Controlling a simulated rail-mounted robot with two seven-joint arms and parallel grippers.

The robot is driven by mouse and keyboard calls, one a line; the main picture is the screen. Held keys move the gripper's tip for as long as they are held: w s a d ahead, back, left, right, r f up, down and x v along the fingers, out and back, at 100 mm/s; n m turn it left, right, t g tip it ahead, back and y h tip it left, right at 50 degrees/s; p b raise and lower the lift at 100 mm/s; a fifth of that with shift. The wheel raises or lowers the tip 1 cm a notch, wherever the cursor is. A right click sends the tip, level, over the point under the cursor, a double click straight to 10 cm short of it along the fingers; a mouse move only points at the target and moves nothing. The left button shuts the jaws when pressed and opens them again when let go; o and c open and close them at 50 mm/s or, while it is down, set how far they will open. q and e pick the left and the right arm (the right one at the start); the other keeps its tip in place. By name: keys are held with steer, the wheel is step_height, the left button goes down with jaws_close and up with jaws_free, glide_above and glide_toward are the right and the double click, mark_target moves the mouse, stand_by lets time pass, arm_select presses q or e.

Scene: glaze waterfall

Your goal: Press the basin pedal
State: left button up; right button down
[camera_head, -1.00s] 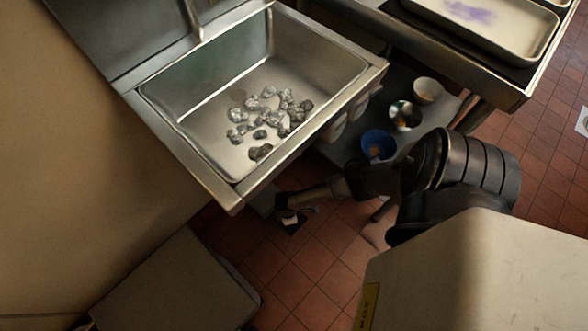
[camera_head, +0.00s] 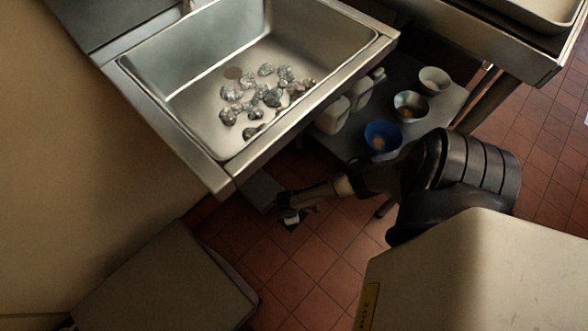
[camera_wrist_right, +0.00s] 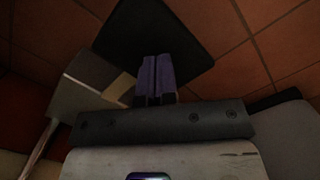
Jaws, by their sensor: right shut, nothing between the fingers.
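The steel basin (camera_head: 205,95) is at the upper left of the head view, with several grey stones inside. Under its front edge, a grey block (camera_head: 261,190) stands low near the tiled floor; it looks like the pedal housing. My right gripper (camera_head: 291,217) reaches down beside that block, close to the floor. The right wrist view shows its purple fingers (camera_wrist_right: 155,78) closed together and empty, over a dark flat plate (camera_wrist_right: 165,38). A grey block (camera_wrist_right: 88,85) lies left of the fingers. I cannot tell whether the fingers touch the plate. My left gripper is out of view.
A low shelf (camera_head: 350,145) right of the basin holds a blue bowl (camera_head: 382,136), a metal bowl (camera_head: 411,106) and a white bowl (camera_head: 434,80). A grey box-like object (camera_head: 165,285) is at the lower left. Tiled floor (camera_head: 300,265) is open between.

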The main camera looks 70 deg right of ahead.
steer(key=shift+f, duration=1.8)
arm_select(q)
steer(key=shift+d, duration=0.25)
arm_select(e)
steer(key=shift+w+r, duration=0.1)
steer(key=shift+w+a+r, duration=0.4)
steer(key=shift+w+a, duration=0.15)
steer(key=shift+w, duration=0.25)
steer(key=shift+w+a, duration=0.25)
steer(key=shift+w, duration=0.2)
steer(key=shift+r+p, duration=0.3)
arm_select(q)
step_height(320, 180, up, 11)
steer(key=p, duration=1)
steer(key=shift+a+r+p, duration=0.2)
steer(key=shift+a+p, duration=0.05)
steer(key=shift+p, duration=0.15)
arm_select(e)
step_height(320, 180, up, 13)
steer(key=shift+w+a, duration=0.25)
steer(key=shift+w, duration=0.2)
